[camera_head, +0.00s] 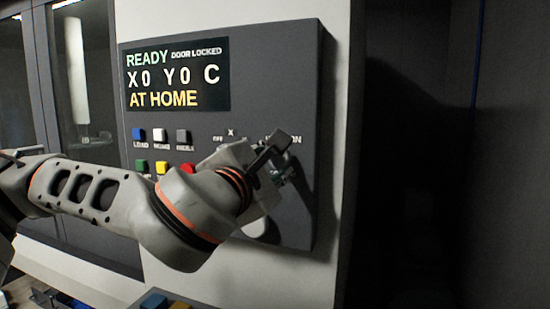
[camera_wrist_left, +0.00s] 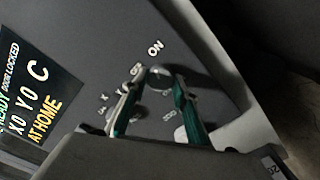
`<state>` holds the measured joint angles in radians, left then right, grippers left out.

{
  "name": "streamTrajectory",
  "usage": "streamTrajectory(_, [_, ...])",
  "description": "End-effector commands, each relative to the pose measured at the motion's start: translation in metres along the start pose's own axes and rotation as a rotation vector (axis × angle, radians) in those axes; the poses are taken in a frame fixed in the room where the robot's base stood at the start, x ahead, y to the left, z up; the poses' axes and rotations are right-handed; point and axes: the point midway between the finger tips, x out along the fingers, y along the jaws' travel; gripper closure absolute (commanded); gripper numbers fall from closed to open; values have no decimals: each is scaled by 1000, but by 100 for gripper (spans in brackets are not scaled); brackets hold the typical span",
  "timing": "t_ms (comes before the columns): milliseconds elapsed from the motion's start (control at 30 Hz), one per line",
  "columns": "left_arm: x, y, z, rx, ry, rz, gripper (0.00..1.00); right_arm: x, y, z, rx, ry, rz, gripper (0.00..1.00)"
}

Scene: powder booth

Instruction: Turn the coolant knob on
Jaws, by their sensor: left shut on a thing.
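A grey control panel (camera_head: 225,125) fills the middle of the head view. The knob (camera_wrist_left: 160,77) shows in the left wrist view, beside the labels OFF and ON; a word naming it as coolant is not readable. My left gripper (camera_head: 279,174) is at the panel's lower right, and its arm hides the knob in the head view. In the left wrist view, the green-padded fingers of the left gripper (camera_wrist_left: 156,86) stand on either side of the knob, shut on it. The knob's exact pointing direction is hard to tell. My right gripper is not in view.
The panel's display (camera_head: 177,75) reads READY, DOOR LOCKED, AT HOME. Blue (camera_head: 138,134), white (camera_head: 159,135) and grey (camera_head: 182,136) buttons sit below it, with green, yellow and red (camera_head: 187,168) ones close to my left arm. Dark open space lies right of the panel.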

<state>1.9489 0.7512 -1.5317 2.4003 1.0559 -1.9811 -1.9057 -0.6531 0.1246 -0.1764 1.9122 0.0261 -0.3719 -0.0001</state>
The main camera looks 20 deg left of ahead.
Motion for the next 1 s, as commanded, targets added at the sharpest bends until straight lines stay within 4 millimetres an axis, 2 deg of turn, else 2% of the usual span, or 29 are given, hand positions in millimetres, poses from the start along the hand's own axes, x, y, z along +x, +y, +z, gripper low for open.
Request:
streamTrajectory(400, [0,1,0,195,-1,2,93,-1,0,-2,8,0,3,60])
streamTrajectory(967, [0,1,0,226,-1,1,93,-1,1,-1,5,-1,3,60])
streamTrajectory(1000, [0,1,0,226,-1,1,66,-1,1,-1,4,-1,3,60])
